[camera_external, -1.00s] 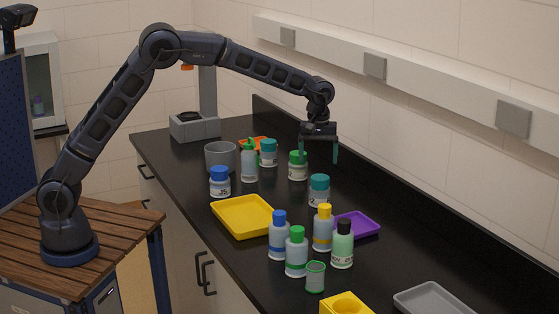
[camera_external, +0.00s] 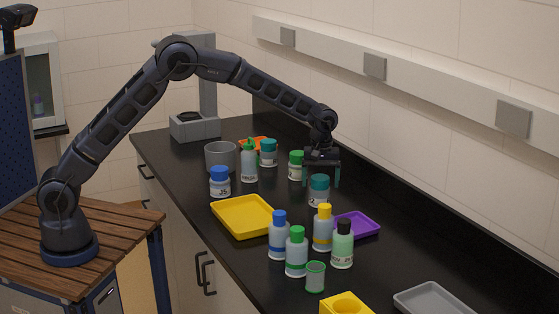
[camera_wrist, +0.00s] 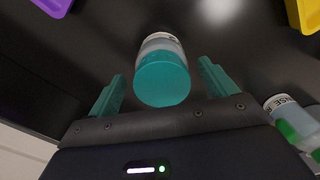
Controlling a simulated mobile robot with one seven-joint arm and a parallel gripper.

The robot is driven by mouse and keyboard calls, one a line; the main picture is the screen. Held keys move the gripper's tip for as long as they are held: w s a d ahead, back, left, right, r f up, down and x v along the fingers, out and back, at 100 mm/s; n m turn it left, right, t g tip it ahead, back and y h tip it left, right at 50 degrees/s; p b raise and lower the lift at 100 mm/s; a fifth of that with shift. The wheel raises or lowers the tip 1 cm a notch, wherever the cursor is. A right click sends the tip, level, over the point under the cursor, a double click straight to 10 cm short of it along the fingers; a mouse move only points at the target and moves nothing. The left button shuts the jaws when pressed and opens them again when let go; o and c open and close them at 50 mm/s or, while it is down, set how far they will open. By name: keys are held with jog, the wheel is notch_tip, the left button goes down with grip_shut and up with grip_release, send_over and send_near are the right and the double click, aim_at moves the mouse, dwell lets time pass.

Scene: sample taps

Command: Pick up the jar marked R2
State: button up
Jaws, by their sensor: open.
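A jar with a teal lid (camera_external: 319,190) stands upright on the black counter; its label is too small to read. In the wrist view the same teal lid (camera_wrist: 162,82) lies between my two teal fingers, with clear space on both sides. My gripper (camera_external: 322,180) points down just above and behind this jar, open and empty. Another teal-lidded jar (camera_external: 268,154) stands farther back. A green-lidded jar (camera_external: 297,168) and a blue-lidded jar (camera_external: 220,183) stand to the left. I cannot read R2 on any of them.
A purple tray (camera_external: 365,226), a yellow tray (camera_external: 238,230) and several bottles, one yellow-capped (camera_external: 323,230), stand nearer the camera. A green-topped container (camera_wrist: 297,130) is close on the right in the wrist view. The wall runs behind the counter.

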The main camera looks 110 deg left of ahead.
aim_at(320, 189)
notch_tip(320, 189, down, 4)
jog(key=shift+s+a+r, duration=0.1)
jog(key=shift+a, duration=0.05)
jog(key=c, duration=1.1)
jog(key=shift+r, duration=0.15)
